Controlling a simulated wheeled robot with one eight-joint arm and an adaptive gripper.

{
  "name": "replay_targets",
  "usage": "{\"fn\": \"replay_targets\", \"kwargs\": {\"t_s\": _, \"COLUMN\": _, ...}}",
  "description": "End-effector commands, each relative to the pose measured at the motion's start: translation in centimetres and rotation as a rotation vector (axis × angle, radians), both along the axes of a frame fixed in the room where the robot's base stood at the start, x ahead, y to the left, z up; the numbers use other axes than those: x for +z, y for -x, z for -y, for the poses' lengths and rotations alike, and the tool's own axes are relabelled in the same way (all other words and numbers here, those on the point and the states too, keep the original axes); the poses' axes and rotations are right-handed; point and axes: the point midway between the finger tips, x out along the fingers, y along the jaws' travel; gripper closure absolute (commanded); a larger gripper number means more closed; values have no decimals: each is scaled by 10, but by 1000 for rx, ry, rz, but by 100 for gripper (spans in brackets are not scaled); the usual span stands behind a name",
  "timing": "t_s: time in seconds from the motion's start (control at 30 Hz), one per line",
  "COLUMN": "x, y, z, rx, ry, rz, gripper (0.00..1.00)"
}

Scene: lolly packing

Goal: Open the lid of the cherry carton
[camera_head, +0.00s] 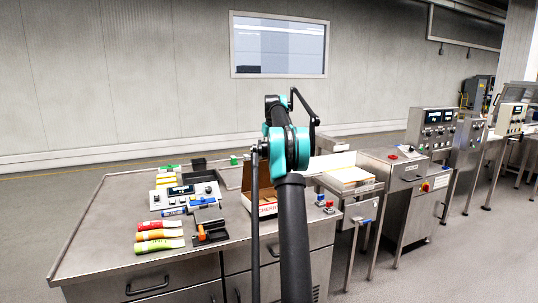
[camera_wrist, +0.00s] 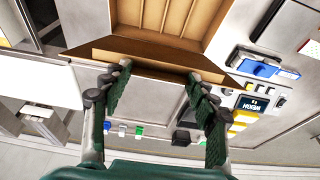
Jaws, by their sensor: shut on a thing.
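The cherry carton (camera_head: 267,209) stands on the steel table, with a white and red front label. Its brown lid (camera_head: 248,178) stands up from the box, partly hidden behind my arm. In the wrist view the brown cardboard lid (camera_wrist: 150,55) crosses the top, with brown ribbed cardboard (camera_wrist: 185,12) beyond it. In the head view my arm hides the gripper.
Left of the carton lie several coloured tubes (camera_head: 160,235), an orange-handled tool (camera_head: 210,235) and a weighing device (camera_head: 185,195). A tray stand (camera_head: 348,180) and machines stand to the right. The table's front left is clear.

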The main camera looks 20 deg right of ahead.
Motion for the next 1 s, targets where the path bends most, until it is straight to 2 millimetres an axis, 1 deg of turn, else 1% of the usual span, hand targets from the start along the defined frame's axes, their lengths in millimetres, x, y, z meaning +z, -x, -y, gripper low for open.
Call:
{"fn": "replay_targets", "kwargs": {"t_s": 0.07, "x": 0, "y": 0, "z": 0, "rx": 0, "ry": 0, "rz": 0, "gripper": 93}}
{"fn": "replay_targets", "kwargs": {"t_s": 0.1, "x": 0, "y": 0, "z": 0, "rx": 0, "ry": 0, "rz": 0, "gripper": 37}}
{"fn": "replay_targets", "kwargs": {"t_s": 0.23, "x": 0, "y": 0, "z": 0, "rx": 0, "ry": 0, "rz": 0, "gripper": 21}}
{"fn": "replay_targets", "kwargs": {"t_s": 0.27, "x": 0, "y": 0, "z": 0, "rx": 0, "ry": 0, "rz": 0, "gripper": 19}}
{"fn": "replay_targets", "kwargs": {"t_s": 0.53, "x": 0, "y": 0, "z": 0, "rx": 0, "ry": 0, "rz": 0, "gripper": 19}}
{"fn": "replay_targets", "kwargs": {"t_s": 0.67, "x": 6, "y": 1, "z": 0, "rx": 0, "ry": 0, "rz": 0, "gripper": 19}}
{"fn": "replay_targets", "kwargs": {"t_s": 0.77, "x": 18, "y": 5, "z": 0, "rx": 0, "ry": 0, "rz": 0, "gripper": 19}}
{"fn": "replay_targets", "kwargs": {"t_s": 0.87, "x": 36, "y": 10, "z": 0, "rx": 0, "ry": 0, "rz": 0, "gripper": 19}}
{"fn": "replay_targets", "kwargs": {"t_s": 1.0, "x": 65, "y": 17, "z": 1, "rx": 0, "ry": 0, "rz": 0, "gripper": 19}}
